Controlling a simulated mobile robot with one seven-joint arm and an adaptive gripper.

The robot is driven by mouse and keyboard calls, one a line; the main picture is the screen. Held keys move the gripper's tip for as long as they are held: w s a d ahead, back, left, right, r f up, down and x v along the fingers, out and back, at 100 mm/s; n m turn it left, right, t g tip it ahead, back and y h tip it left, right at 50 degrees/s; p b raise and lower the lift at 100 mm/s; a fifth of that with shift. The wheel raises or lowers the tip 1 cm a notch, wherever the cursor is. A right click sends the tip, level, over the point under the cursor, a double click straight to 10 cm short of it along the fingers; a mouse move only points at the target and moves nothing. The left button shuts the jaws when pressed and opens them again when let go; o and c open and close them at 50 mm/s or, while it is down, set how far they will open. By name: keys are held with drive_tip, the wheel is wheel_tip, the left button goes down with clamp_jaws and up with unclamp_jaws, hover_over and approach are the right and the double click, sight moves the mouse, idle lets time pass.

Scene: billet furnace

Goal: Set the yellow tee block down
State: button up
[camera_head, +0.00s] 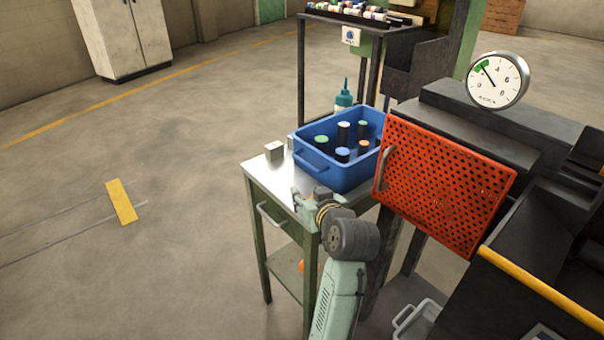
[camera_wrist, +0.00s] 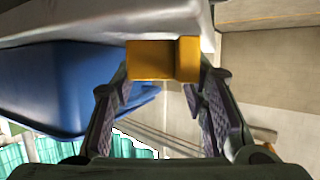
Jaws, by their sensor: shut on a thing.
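The yellow tee block (camera_wrist: 150,60) is between the two fingers of my gripper (camera_wrist: 163,85) in the wrist view. My gripper is shut on it near the fingertips. In the head view my gripper (camera_head: 303,202) is over the front part of the metal-topped table (camera_head: 262,180), just in front of the blue crate. I cannot make out the tee block in the head view. I cannot tell whether the block touches the tabletop, which shows as a pale surface beyond it in the wrist view.
A blue crate (camera_head: 318,172) holding several dark cylinders with coloured tops fills the table's back right. A small grey block (camera_head: 274,151) stands at its left corner. A teal bottle (camera_head: 344,97) is behind the crate. A red perforated door (camera_head: 440,190) is close on the right.

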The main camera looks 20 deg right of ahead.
sight(300, 190)
drive_tip(key=w+p, duration=0.1)
drive_tip(key=w, duration=0.6)
drive_tip(key=shift+d+r, duration=0.1)
drive_tip(key=shift+r, duration=0.05)
drive_tip(key=shift+p, duration=0.55)
drive_tip(key=shift+f, duration=0.25)
drive_tip(key=shift+f, duration=0.15)
drive_tip(key=o, duration=1.4)
